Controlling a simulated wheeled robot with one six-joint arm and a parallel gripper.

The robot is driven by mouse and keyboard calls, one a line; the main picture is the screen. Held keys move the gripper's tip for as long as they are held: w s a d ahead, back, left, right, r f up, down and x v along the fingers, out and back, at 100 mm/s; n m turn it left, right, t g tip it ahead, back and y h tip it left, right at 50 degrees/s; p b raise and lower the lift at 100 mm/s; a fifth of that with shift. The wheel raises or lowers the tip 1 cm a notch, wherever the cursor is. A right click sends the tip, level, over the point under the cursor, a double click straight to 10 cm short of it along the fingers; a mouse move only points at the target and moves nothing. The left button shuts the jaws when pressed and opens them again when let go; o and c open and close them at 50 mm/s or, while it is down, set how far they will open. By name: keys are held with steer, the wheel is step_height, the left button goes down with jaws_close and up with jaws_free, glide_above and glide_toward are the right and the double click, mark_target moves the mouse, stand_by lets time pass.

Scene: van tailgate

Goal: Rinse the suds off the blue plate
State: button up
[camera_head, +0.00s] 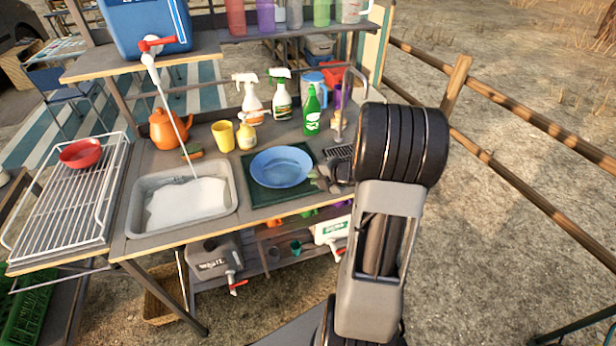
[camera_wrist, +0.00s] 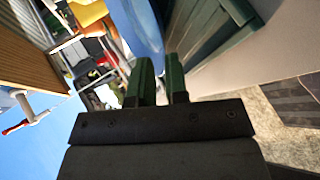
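The blue plate (camera_head: 281,166) is over the dark green mat (camera_head: 262,197) right of the sink, face up and roughly level. I cannot tell whether it touches the mat. No suds are clear on it. My gripper (camera_head: 325,178) is at its right rim. In the wrist view, my two green-padded fingers (camera_wrist: 160,82) are close together with the plate's edge (camera_wrist: 140,30) running down between them. The grey sink basin (camera_head: 134,213) holds white, foamy water. A blue water container (camera_head: 140,25) with a red-handled tap (camera_head: 152,45) stands above; a thin pale line runs from it into the basin.
A wire rack (camera_head: 60,205) with a red bowl (camera_head: 80,153) is at left. Behind the sink and mat stand an orange kettle (camera_head: 168,130), a yellow cup (camera_head: 223,136), spray bottles (camera_head: 282,98) and a green bottle (camera_head: 312,112). A tall faucet (camera_head: 345,95) rises near my arm.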

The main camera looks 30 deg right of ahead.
steer(key=v, duration=0.6)
steer(key=w+r+m+t+h, duration=0.1)
steer(key=w+r+m+h, duration=0.3)
steer(key=r+m+h, duration=0.25)
steer(key=s+a+r+m+g+h, duration=0.1)
steer(key=s+a+r+m+g, duration=0.1)
steer(key=s+a+m+g, duration=0.2)
steer(key=s+a+m, duration=0.3)
steer(key=a+m, duration=0.2)
steer(key=m, duration=0.3)
steer(key=shift+a, duration=0.4)
steer(key=s+a+m+g+y, duration=0.1)
steer(key=s+a, duration=0.1)
steer(key=a, duration=0.1)
steer(key=s+a+f+m+g+y, duration=0.1)
steer(key=s+a, duration=0.2)
steer(key=s+a+m+g+y, duration=0.1)
steer(key=s+a, duration=0.2)
steer(key=a, duration=0.1)
steer(key=shift+s+f+m+g, duration=0.2)
steer(key=shift+s+m+g, duration=0.05)
steer(key=shift+m+g, duration=0.15)
jaws_close()
steer(key=shift+y, duration=0.25)
steer(key=shift+a, duration=0.1)
